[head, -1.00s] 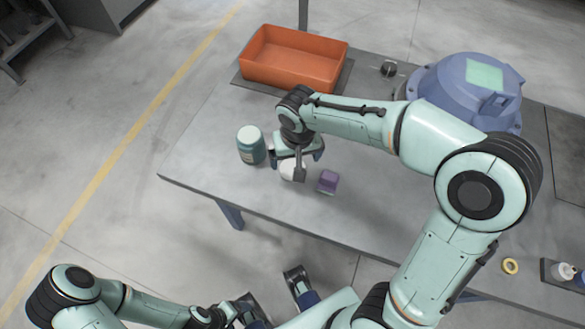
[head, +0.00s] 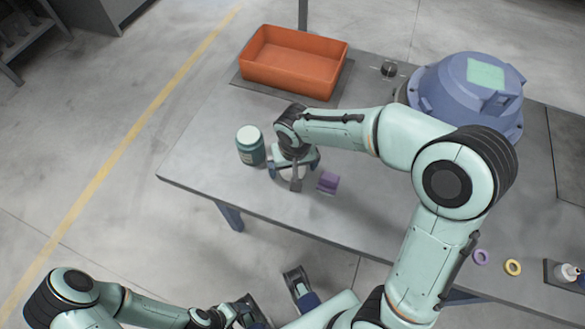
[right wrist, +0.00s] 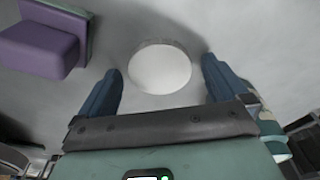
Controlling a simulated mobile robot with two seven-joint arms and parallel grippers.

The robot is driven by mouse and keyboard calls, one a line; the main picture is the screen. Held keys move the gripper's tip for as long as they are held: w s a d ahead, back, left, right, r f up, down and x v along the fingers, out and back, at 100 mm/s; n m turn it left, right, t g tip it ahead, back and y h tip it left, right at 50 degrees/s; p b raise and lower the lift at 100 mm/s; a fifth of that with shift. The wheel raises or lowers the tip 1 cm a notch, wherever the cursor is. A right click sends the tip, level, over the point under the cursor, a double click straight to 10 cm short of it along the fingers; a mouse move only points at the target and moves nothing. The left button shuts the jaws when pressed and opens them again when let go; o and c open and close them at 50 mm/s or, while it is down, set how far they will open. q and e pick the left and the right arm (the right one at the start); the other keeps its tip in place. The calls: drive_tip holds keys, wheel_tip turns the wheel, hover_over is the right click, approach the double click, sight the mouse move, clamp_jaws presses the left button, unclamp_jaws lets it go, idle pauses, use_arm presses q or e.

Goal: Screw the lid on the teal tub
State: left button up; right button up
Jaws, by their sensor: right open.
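The teal tub (head: 250,146) stands upright on the table, left of my right gripper, with a pale top. A round white lid (right wrist: 160,67) lies on the table in the right wrist view. My right gripper (head: 294,176) is open, pointing down over the lid. In the right wrist view, its two blue fingers (right wrist: 161,70) stand apart on either side of the lid, with gaps showing. In the head view the gripper hides the lid. My left gripper (head: 272,297) is open and empty in front of the table, its fingers spread.
A purple block (head: 328,182) stands close to the right gripper; it also shows in the right wrist view (right wrist: 38,48). An orange bin (head: 294,65) is at the back, a blue housing (head: 465,95) at the back right. Purple (head: 481,257) and yellow (head: 512,267) rings lie at right.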

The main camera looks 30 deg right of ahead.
drive_tip(key=c, duration=1)
drive_tip(key=shift+r, duration=0.1)
drive_tip(key=shift+c, duration=0.2)
wheel_tip(320, 180, up, 20)
drive_tip(key=p, duration=0.3)
drive_tip(key=shift+p, duration=0.4)
